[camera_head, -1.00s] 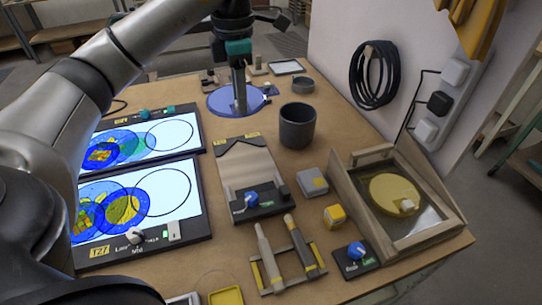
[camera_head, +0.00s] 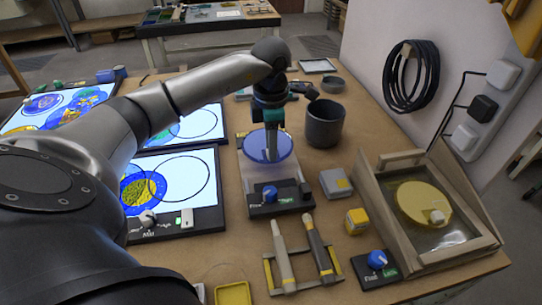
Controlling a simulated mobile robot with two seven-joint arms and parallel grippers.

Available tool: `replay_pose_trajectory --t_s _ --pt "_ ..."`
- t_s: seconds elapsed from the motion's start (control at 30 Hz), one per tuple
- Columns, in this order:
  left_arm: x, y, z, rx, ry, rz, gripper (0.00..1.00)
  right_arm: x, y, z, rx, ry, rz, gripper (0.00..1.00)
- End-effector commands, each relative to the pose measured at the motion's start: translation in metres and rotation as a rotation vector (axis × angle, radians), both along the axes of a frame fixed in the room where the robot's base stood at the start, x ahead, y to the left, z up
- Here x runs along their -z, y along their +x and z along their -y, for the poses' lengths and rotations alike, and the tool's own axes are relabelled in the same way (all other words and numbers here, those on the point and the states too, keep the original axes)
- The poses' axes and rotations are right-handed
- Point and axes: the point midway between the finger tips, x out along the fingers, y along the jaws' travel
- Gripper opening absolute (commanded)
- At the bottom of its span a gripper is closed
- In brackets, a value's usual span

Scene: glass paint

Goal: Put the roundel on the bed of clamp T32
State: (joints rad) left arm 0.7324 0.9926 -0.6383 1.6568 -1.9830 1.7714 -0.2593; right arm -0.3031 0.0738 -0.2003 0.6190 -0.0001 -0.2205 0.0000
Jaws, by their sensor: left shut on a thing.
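The roundel (camera_head: 254,147) is a translucent blue disc. My left gripper (camera_head: 271,153) is shut on it from above. It is over the far part of the bed (camera_head: 262,179) of a clamp-like fixture with a dark front block (camera_head: 262,210), a blue knob and a small display. I cannot tell whether the roundel touches the bed or is a little above it. The fixture's yellow label is hidden, so I cannot read T32. My right gripper is not in view.
A dark cup (camera_head: 324,124) stands just right of the fixture. A grey block (camera_head: 335,183) and a yellow block (camera_head: 357,221) lie nearer. Lit panels (camera_head: 181,180) are at left. A wooden-framed box (camera_head: 428,205) with a yellow disc is at right. Two tools rest on a stand (camera_head: 303,282) in front.

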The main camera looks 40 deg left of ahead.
Motion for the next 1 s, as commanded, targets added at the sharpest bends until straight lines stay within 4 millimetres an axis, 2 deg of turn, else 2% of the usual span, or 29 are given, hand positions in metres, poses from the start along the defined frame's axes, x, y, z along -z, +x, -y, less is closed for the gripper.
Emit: replay_pose_trajectory --t_s 0.3,0.7,0.73,0.97,1.0 --pt "0.041 -0.001 0.000 -0.001 -0.001 -0.002 0.00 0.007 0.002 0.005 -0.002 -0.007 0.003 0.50" --pt "0.046 0.000 0.000 -0.001 0.001 0.001 0.00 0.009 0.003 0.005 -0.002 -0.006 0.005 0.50" --pt "0.046 0.000 0.000 -0.001 0.001 -0.001 0.30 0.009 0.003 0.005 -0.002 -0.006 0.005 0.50" --pt "0.045 0.000 0.000 -0.001 0.001 -0.001 0.56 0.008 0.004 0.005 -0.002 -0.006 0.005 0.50" --pt "0.045 0.000 0.000 -0.001 0.001 -0.001 0.57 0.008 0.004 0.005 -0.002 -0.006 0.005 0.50"
